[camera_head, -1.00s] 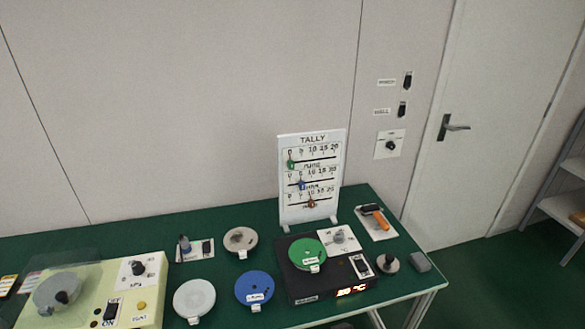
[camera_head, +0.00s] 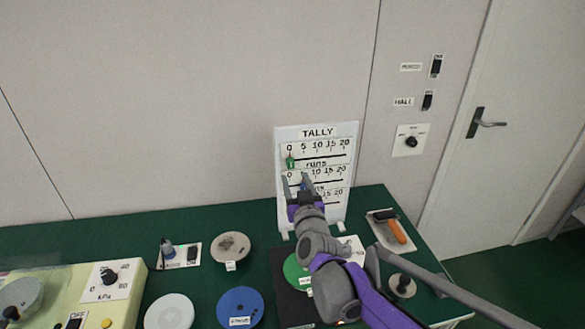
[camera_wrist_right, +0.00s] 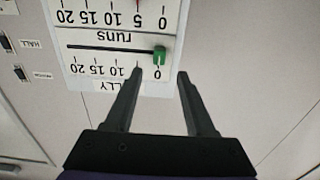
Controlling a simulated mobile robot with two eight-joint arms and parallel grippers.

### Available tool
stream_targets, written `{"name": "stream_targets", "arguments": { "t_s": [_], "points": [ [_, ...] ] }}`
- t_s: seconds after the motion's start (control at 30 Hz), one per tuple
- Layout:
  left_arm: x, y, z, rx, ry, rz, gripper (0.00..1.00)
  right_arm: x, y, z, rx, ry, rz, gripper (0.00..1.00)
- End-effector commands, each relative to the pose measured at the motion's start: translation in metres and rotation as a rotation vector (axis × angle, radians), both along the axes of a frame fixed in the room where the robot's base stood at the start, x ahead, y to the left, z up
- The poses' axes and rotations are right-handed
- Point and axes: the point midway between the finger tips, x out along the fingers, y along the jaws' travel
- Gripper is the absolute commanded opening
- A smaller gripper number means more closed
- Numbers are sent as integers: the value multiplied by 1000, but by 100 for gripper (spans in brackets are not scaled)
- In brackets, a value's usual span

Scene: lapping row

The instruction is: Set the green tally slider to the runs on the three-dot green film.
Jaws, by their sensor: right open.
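The tally board (camera_head: 283,213) stands upright at the back of the table, with its scales running from 0 to 20. Its green slider (camera_head: 290,161) is at the 0 end of the top track, and it also shows in the right wrist view (camera_wrist_right: 159,57), where the picture is upside down. My right gripper (camera_head: 296,180) is open and empty in front of the board. In the wrist view its fingertips (camera_wrist_right: 159,75) are just short of the green slider, one to each side. The green disc (camera_head: 291,268) is partly hidden behind my right arm; its label is not readable.
A blue disc (camera_head: 240,300), a pale disc (camera_head: 169,312) and a brown-grey disc (camera_head: 230,246) lie on the green table. An orange-handled roller (camera_head: 397,231) lies at the right. Wall switches (camera_head: 436,66) and a dial (camera_head: 411,142) are right of the board.

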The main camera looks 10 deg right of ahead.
Motion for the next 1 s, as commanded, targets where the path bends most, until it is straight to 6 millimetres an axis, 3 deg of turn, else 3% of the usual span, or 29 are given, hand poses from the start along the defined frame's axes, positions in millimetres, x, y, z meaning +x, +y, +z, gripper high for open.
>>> {"name": "stream_targets", "arguments": {
  "t_s": [0.1,0.3,0.73,1.0],
  "points": [
    [0,0,2,0,-1,0,0,24,0,0,0,1,0,55],
    [1,0,3,0,-1,0,0,52,-1,0,-1,1,0,55],
    [1,0,3,0,-1,0,0,62,-1,0,0,1,0,55],
    [1,0,3,0,-1,0,0,62,-1,0,0,1,0,6]
  ]
}}
